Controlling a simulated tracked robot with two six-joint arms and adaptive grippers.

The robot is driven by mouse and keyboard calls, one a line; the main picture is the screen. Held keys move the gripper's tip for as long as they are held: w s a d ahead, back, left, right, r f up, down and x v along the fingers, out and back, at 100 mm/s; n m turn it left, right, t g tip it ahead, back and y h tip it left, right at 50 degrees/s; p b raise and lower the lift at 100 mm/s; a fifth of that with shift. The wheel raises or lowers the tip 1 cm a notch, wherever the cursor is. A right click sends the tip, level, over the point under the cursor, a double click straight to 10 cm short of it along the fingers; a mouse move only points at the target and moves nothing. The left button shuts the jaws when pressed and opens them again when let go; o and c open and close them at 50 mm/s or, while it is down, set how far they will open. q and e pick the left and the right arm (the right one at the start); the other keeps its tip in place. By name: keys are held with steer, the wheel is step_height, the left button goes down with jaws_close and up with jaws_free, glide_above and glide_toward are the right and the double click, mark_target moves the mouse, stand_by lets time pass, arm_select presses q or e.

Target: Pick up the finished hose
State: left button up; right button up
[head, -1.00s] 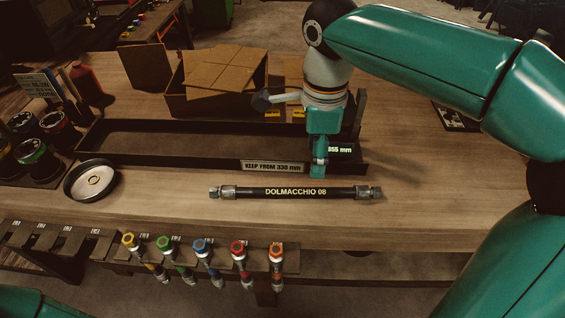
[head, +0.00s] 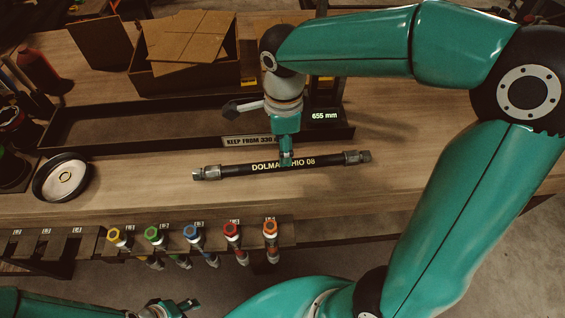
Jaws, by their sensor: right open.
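The finished hose (head: 237,170) is a short black hose with metal fittings at both ends and the print DOLMACCHIO 08. It lies on the wooden bench in front of the long black tray. My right gripper (head: 286,160) points down over the middle of the hose and covers part of the print. It is open; whether its fingers touch the hose cannot be told. Part of my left gripper (head: 172,308) shows at the bottom edge, low and away from the hose; its fingers are not clear.
The long black tray (head: 90,148) with a KEEP FROM 330 label and a 655 mm display lies behind the hose. A cardboard box (head: 190,75) stands behind it. A round dish (head: 62,177) sits at left. Several colour-ringed tools (head: 192,232) hang along the front rack.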

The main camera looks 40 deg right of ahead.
steer(key=shift+s+a+f+p, duration=0.15)
steer(key=shift+f+p, duration=0.35)
steer(key=shift+f, duration=2.25)
jaws_close()
